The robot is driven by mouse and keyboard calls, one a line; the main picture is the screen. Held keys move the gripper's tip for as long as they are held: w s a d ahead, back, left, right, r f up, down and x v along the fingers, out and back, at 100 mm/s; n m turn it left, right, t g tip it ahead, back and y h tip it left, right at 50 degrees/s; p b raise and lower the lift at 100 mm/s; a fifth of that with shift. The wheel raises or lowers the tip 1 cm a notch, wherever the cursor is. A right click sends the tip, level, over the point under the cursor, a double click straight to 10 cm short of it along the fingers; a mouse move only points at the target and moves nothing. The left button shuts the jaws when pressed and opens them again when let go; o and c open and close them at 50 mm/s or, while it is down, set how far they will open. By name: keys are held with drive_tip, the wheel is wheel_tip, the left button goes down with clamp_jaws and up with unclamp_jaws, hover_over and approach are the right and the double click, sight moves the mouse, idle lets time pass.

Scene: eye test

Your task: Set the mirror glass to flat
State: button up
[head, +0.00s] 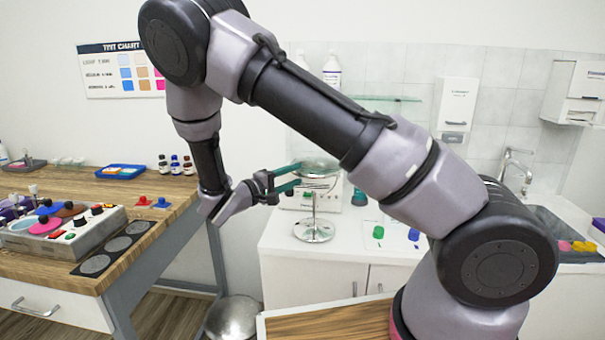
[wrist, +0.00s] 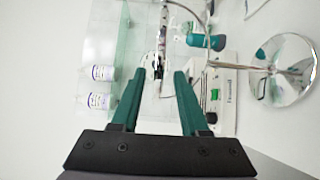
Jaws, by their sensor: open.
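The round mirror glass (head: 320,167) sits on top of a thin metal stand with a round shiny base (head: 314,231), on the white counter. In the head view the glass shows as a narrow ellipse, close to level; its exact tilt is hard to tell. In the wrist view the glass (wrist: 161,45) shows nearly edge-on as a thin strip, and the stand base (wrist: 283,70) is at the right. My gripper (head: 298,174) is open at the left side of the glass. In the wrist view the gripper (wrist: 158,74) has a green finger on either side of the strip; contact is unclear.
A glass shelf (head: 385,98) with white bottles (head: 332,72) is behind. A white device (wrist: 225,95) and a teal bottle (wrist: 205,41) stand near the mirror. Green (head: 378,232) and blue (head: 413,234) items lie right of the stand. A wooden bench (head: 160,195) is left.

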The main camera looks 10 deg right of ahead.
drive_tip(key=v, duration=0.6)
drive_tip(key=shift+a, duration=0.15)
drive_tip(key=shift+s, duration=0.1)
drive_tip(key=s+d+r+m+g+y, duration=0.3)
drive_tip(key=d+r+g, duration=0.15)
drive_tip(key=d, duration=0.25)
drive_tip(key=s+d+r+m+g+y, duration=0.35)
drive_tip(key=d+g, duration=0.25)
drive_tip(key=d, duration=0.2)
drive_tip(key=s+d+r+m+t+y, duration=0.3)
drive_tip(key=s+r+t+y, duration=0.4)
drive_tip(key=r, duration=0.9)
drive_tip(key=s+m+y, duration=0.1)
drive_tip(key=s+y, duration=0.2)
drive_tip(key=s, duration=0.2)
drive_tip(key=shift+s, duration=0.3)
drive_tip(key=shift+r+t+y, duration=0.1)
drive_tip(key=shift+t+y, duration=0.15)
